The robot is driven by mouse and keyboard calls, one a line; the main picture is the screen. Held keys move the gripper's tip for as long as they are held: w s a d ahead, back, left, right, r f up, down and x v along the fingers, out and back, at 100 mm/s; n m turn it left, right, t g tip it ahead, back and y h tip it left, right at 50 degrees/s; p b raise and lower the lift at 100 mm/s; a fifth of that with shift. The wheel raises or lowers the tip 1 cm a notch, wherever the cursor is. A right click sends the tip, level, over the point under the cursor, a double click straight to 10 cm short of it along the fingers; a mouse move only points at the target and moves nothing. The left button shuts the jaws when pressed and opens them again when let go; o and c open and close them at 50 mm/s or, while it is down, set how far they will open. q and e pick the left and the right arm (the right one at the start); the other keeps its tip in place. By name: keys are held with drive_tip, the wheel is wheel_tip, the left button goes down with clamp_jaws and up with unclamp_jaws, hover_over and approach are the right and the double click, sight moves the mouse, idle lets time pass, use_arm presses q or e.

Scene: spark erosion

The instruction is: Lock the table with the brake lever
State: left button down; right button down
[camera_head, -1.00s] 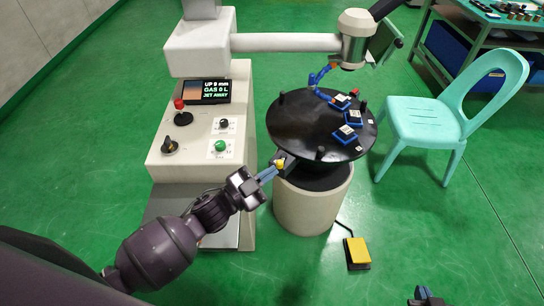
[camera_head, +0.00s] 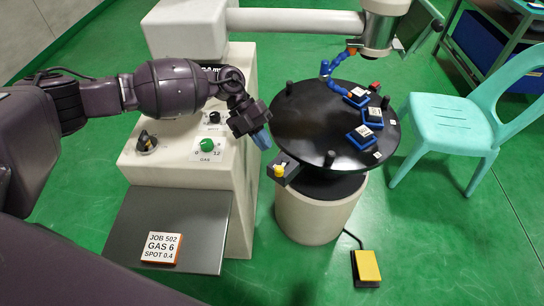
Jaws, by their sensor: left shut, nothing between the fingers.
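The round black table (camera_head: 315,140) stands on a wide cream pedestal (camera_head: 310,215). A dark block juts from its front-left edge, and the brake lever's yellow knob (camera_head: 279,171) shows on that block. The lever's own arm is too small to make out. My left gripper (camera_head: 263,141) is shut and empty, its blue-grey fingers pointing down at the left rim of the table, above the knob in the picture and apart from it. My right gripper is not in view.
Several blue-framed pieces (camera_head: 372,118) lie on the table, under a blue jointed nozzle (camera_head: 337,84) and the overhead head (camera_head: 380,25). The control cabinet (camera_head: 180,150) stands left. A job card (camera_head: 161,248) lies on its shelf. A yellow pedal (camera_head: 367,266) and turquoise chair (camera_head: 450,125) stand right.

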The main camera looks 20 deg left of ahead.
use_arm(q)
drive_tip(key=w+a, duration=0.1)
drive_tip(key=a+y, duration=0.1)
drive_tip(key=w+a+y, duration=0.1)
drive_tip(key=a, duration=0.1)
drive_tip(key=shift+w+r, duration=0.1)
drive_tip(key=shift+w, duration=0.25)
drive_tip(key=b+x, duration=0.1)
drive_tip(key=x, duration=0.9)
drive_tip(key=shift+s, duration=0.1)
